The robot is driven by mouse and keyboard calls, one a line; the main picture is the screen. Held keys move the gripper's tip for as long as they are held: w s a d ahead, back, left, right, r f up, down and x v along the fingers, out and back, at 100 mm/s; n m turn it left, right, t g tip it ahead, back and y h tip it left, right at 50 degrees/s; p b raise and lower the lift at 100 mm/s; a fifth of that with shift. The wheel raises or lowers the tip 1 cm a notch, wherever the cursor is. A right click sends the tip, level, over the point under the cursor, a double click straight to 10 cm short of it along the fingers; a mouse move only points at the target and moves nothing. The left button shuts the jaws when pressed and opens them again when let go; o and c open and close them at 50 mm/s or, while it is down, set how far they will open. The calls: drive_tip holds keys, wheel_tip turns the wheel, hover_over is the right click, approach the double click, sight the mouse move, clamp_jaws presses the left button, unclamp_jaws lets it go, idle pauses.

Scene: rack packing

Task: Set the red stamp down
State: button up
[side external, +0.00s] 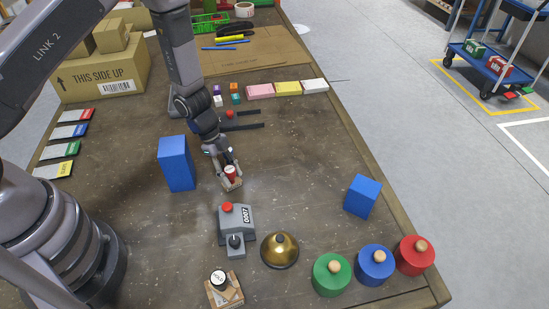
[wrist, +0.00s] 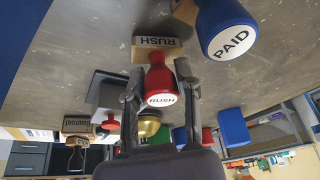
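The red stamp (side external: 231,172) has a wooden base. In the wrist view, the red stamp (wrist: 159,82) shows the word RUSH on its knob and base. My gripper (side external: 227,161) points down over it near the table's middle. In the wrist view, the fingers of my gripper (wrist: 160,80) lie close on both sides of the red handle and appear shut on it. The stamp looks upright, with its base at or very close to the tabletop. I cannot tell whether the base touches.
A blue PAID stamp (wrist: 225,32) is close by in the wrist view. A tall blue block (side external: 177,164) stands left of my gripper. The grey numbered device (side external: 236,222), brass bell (side external: 280,250) and HOLD stamp (side external: 223,286) are nearer the front.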

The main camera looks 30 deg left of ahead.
drive_tip(key=o, duration=0.4)
drive_tip(key=shift+c, duration=0.2)
